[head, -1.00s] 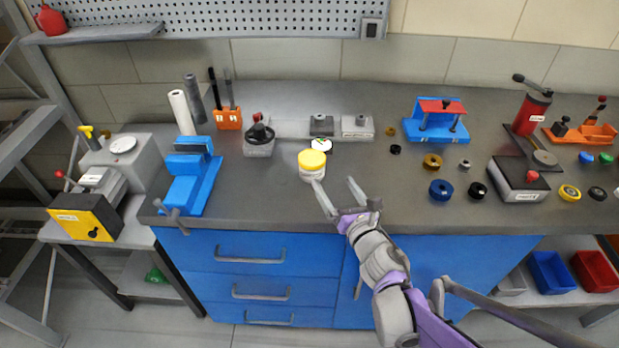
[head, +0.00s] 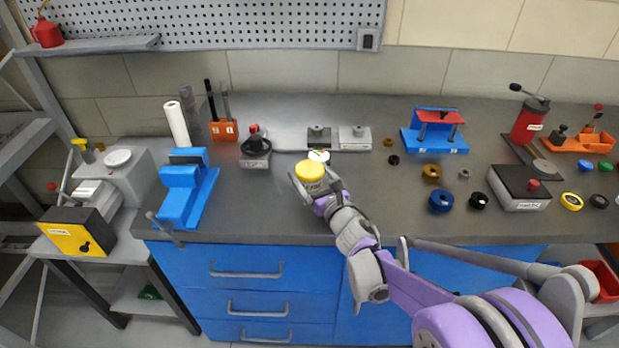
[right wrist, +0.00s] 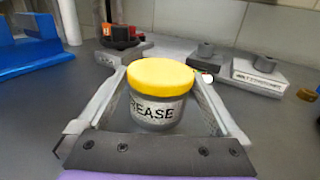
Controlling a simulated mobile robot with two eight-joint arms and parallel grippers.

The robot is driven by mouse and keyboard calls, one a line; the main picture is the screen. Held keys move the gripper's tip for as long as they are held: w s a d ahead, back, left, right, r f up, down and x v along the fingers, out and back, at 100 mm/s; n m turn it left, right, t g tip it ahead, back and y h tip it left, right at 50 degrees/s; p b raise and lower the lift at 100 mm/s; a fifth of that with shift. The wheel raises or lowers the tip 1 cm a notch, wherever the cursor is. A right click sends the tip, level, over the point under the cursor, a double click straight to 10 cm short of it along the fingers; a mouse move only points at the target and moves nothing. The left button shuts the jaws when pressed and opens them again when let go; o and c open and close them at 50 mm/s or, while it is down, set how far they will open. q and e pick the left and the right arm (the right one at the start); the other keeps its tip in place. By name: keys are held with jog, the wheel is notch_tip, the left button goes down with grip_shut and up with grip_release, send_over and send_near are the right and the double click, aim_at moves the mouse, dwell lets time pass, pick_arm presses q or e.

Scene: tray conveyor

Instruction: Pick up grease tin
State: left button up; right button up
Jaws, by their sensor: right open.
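The grease tin (head: 309,171) has a yellow lid and a pale label, and stands upright on the grey bench top. In the right wrist view the tin (right wrist: 159,95) shows the letters "REASE" on its side. My right gripper (head: 311,183) is at the tin from the front. In the right wrist view its two fingers (right wrist: 160,100) are open, one on each side of the tin, with the tin between them. A small gap shows beside the tin, though contact at the far side is unclear. My left gripper is not in view.
A blue vise (head: 185,192) stands to the left of the tin. A black-knobbed fixture (head: 256,152) and grey blocks (head: 354,140) stand behind it. Several rings, including a blue one (head: 441,201), lie to the right. The bench front edge is close below.

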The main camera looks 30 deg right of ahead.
jog(key=shift+w, duration=0.5)
jog(key=c, duration=1.4)
